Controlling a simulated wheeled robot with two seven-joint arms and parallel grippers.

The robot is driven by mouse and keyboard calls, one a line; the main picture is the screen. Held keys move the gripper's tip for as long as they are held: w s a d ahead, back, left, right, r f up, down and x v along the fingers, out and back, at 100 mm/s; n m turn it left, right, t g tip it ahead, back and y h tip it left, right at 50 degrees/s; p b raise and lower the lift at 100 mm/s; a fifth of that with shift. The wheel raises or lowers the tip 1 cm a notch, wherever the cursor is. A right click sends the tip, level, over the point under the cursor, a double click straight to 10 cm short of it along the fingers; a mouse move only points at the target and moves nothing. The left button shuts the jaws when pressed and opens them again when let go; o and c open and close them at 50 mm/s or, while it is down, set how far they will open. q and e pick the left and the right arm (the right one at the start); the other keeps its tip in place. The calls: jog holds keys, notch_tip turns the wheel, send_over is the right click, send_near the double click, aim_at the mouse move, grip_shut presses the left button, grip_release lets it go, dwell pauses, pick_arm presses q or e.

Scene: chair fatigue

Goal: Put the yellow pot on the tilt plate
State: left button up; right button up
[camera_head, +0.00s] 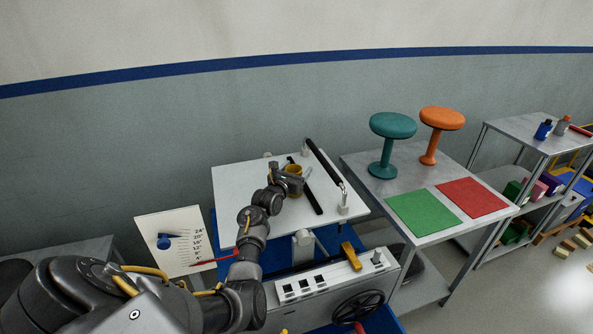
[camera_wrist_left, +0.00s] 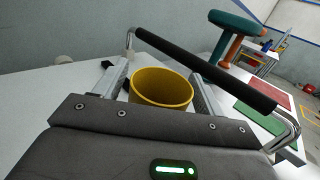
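The yellow pot (camera_head: 294,169) is at the white tilt plate (camera_head: 243,183), near the plate's middle. My left gripper (camera_head: 287,180) reaches over the plate from the front with the pot between its fingers. In the left wrist view the pot (camera_wrist_left: 162,88) shows its open mouth, and the two grey fingers close in on its left and right sides. The pot looks upright. Its base is hidden, so I cannot tell whether it touches the plate. My right gripper is not in view.
A black handle bar (camera_head: 325,163) rises over the plate's right side, close to the pot. A dark strip (camera_head: 312,199) lies on the plate. A table at the right has teal (camera_head: 392,126) and orange (camera_head: 441,119) stools and green and red mats.

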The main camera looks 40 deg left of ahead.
pick_arm(q)
jog(key=shift+r, duration=0.1)
jog(key=shift+s, duration=0.15)
jog(key=s, duration=0.4)
jog(key=s+d+p, duration=0.1)
jog(key=s, duration=0.2)
jog(key=s+d, duration=0.1)
jog(key=s, duration=0.3)
jog(key=shift+s+r, duration=0.1)
jog(key=shift+s, duration=0.2)
